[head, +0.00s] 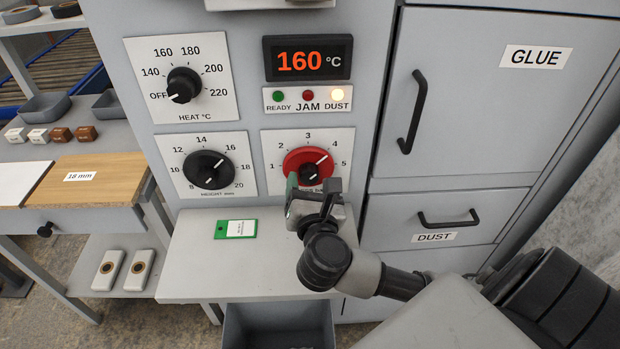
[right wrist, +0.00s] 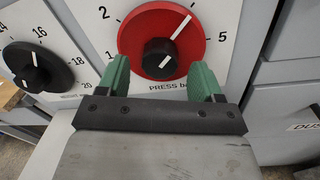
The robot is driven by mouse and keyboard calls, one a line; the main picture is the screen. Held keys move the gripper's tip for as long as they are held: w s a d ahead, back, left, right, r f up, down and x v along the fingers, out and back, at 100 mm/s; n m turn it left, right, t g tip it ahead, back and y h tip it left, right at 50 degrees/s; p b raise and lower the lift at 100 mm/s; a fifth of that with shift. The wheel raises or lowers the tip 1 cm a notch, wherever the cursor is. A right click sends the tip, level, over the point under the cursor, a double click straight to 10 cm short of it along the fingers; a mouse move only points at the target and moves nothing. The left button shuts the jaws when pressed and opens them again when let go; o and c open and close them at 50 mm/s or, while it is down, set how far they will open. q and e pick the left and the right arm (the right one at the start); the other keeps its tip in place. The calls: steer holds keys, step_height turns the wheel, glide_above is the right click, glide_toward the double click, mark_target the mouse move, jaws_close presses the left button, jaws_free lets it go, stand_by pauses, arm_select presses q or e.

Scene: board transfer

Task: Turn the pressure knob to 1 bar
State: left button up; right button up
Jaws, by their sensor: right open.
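The pressure knob is a red dial (head: 298,158) with a black centre on the white press plate. Its white pointer line aims up and right, near the 4. It also shows in the right wrist view (right wrist: 160,22), with the 1 and 2 to its left and the 5 to its right. My right gripper (head: 314,187) is in front of the dial's lower part and hides some of the plate's label. Its green fingers are open, one low on each side of the black centre, with nothing held. I cannot tell whether they touch the dial. My left gripper is not in view.
The height knob (head: 209,169) is left of the dial and the heat knob (head: 184,85) above that. A display (head: 307,58) reads 160, with the DUST lamp (head: 337,96) lit. A green-edged card (head: 236,229) lies on the shelf (head: 195,265) below. Cabinet handles (head: 411,112) stick out at right.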

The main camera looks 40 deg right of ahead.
steer(key=shift+w+d, duration=0.25)
steer(key=shift+w, duration=0.3)
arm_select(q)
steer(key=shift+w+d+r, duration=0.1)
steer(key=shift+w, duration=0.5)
